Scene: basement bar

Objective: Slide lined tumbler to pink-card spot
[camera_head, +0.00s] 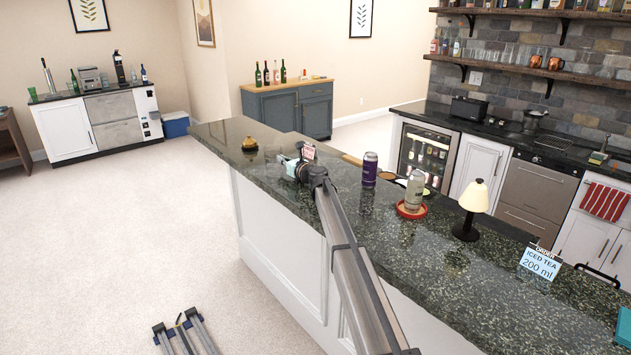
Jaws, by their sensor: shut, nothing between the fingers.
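My gripper (292,164) is shut at the far left part of the dark green stone bar counter (480,262), low over its top. A small card with pink on it (308,151) shows right behind my gripper, partly covered by it. I cannot make out a lined tumbler for certain; my gripper and wrist hide part of the counter there. I cannot tell whether my gripper touches anything.
A lamp (474,197) and an order card (540,264) are further right. A brass bell (250,144) is left of my gripper.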

